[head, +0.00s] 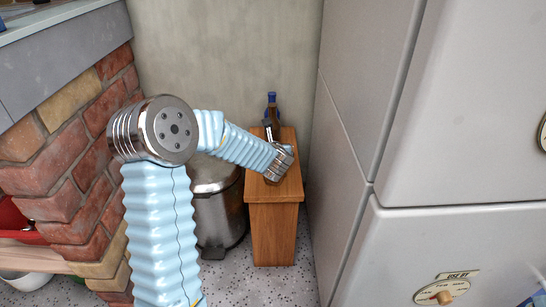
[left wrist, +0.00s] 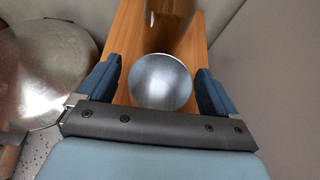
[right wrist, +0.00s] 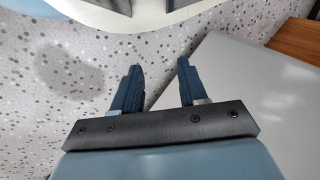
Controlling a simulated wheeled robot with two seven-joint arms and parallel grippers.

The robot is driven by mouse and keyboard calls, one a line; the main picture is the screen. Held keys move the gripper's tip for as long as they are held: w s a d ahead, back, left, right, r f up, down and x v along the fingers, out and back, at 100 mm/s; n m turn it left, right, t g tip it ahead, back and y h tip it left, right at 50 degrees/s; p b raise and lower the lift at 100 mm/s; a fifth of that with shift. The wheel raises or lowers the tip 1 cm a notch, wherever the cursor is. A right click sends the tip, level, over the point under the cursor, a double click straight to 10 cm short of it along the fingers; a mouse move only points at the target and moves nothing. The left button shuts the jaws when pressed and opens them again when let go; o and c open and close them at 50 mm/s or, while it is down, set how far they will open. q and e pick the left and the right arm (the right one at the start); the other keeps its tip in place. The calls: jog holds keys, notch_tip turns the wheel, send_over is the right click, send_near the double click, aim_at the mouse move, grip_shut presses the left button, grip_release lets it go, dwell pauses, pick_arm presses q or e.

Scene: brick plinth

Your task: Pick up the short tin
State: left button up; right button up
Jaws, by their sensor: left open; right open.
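In the left wrist view a round silvery metal top, seemingly the short tin (left wrist: 160,82), sits on a wooden stand (left wrist: 129,40). My left gripper (left wrist: 156,78) is open, with one blue finger on each side of the tin and a gap on both sides. In the head view my left gripper (head: 275,160) is over the top of the stand (head: 272,225), and its wrist hides most of what is there. My right gripper (right wrist: 158,82) is open and empty in its wrist view, above a speckled floor.
A brown bottle (head: 271,116) with a blue top stands on the stand behind the gripper, close to the tin (left wrist: 172,25). A metal bin (head: 220,208) is left of the stand. Pale cabinets (head: 390,90) rise close on the right. A brick plinth (head: 65,165) is at left.

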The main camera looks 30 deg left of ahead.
pick_arm(q)
jog(key=shift+x, duration=0.9)
jog(key=c, duration=1)
jog(key=shift+r, duration=0.15)
jog(key=shift+c, duration=0.2)
